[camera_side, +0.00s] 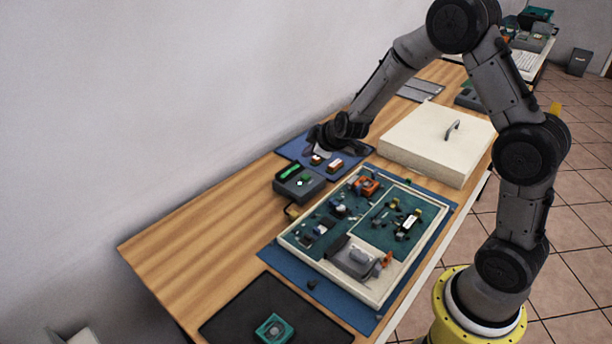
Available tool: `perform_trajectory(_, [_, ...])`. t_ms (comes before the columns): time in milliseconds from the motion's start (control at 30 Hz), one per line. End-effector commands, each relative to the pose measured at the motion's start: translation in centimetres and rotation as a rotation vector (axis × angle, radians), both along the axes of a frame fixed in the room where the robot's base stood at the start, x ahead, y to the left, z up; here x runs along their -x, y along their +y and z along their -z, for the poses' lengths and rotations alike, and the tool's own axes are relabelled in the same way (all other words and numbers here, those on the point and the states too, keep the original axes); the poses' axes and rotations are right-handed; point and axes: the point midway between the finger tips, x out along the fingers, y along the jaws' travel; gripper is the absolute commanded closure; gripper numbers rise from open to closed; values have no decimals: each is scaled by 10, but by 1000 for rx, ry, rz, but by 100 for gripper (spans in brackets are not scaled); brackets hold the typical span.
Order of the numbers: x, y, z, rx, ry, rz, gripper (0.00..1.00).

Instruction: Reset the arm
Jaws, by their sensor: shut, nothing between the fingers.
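My arm reaches over the far part of the wooden table. My gripper (313,150) is low above a small blue mat (355,167) and points toward the left. Its fingers are small and dark here and look shut, with nothing seen between them. Small red-and-white pieces (334,165) lie on the blue mat just below and right of the gripper. I cannot tell whether the gripper touches any of them.
A dark box with green parts (299,182) stands close in front of the gripper. An open cream case (289,243) with circuit parts lies on a larger blue mat (275,257). A cream lid with handle (410,142) is right. A black tray (232,318) is near. The table's left is clear.

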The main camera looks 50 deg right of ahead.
Motion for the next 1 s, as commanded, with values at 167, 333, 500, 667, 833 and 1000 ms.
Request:
perform_trajectory(167, [0, 0, -2, -1, 1, -1, 100])
perform_trajectory(333, [-1, 2, -3, 0, -4, -4, 100])
perform_trajectory(500, [-8, 10, -54, 14, -100, -22, 100])
perform_trajectory(667, [10, 35, -144, 20, -232, -87, 100])
perform_trajectory(833, [66, 72, -207, -71, -278, -144, 100])
perform_trajectory(1000, [144, 102, -234, -200, -245, -154, 100])
